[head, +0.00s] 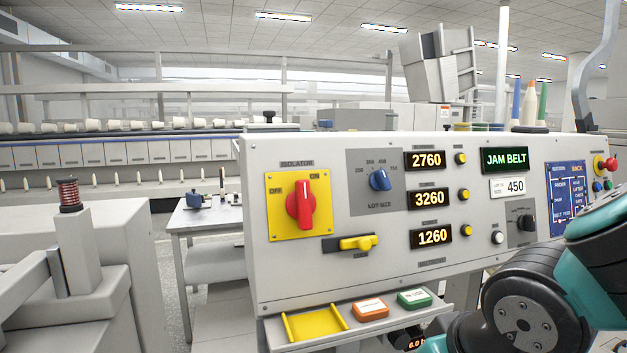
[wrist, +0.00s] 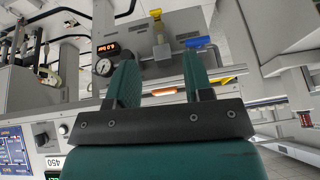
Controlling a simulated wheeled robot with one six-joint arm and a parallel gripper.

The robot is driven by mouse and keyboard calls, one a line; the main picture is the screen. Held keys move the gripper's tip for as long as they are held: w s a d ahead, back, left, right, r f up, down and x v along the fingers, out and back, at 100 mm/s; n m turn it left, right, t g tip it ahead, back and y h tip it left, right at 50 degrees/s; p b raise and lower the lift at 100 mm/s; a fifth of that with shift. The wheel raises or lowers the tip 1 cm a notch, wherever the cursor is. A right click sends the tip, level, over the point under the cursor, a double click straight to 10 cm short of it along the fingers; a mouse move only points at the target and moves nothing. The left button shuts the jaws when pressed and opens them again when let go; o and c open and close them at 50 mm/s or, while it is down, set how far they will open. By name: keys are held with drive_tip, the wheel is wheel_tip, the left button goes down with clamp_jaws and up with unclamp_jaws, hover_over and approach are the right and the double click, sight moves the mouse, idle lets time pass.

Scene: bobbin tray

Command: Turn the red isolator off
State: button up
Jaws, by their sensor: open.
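The red isolator knob (head: 304,204) sits on a yellow plate (head: 257,224) at the left of the sloping grey panel in the head view. Its grip stands about upright, with OFF marked to its upper left and ON to its upper right. A yellow slide lever (head: 358,243) is just below it. In the wrist view my gripper (wrist: 160,68) is open, with two teal fingers apart and nothing between them. The isolator is not seen in the wrist view. In the head view my arm fills the lower right, away from the isolator; the fingers are not clearly visible.
A blue selector knob (head: 380,180) and number displays (head: 429,198) are right of the isolator. A yellow tray (head: 314,325) and orange and green blocks lie on the ledge below. The wrist view shows a pressure gauge (wrist: 103,67) and a blue-handled valve (wrist: 197,42) beyond the fingers.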

drive_tip(key=w+a+r+m+t+h, duration=0.1)
drive_tip(key=w+a+r+t, duration=0.1)
drive_tip(key=w+r+t, duration=0.35)
drive_tip(key=n+t+y+p, duration=0.1)
drive_tip(key=t+y+p, duration=0.25)
drive_tip(key=t, duration=0.35)
approach(305, 188)
drive_tip(key=shift+y, duration=0.35)
drive_tip(key=p+x, duration=0.8)
drive_tip(key=x, duration=0.1)
drive_tip(key=shift+w+d, duration=0.1)
drive_tip(key=shift+w, duration=0.25)
drive_tip(key=shift+w+f+p, duration=0.15)
drive_tip(key=shift+w+p, duration=0.15)
drive_tip(key=shift+w, duration=0.1)
clamp_jaws()
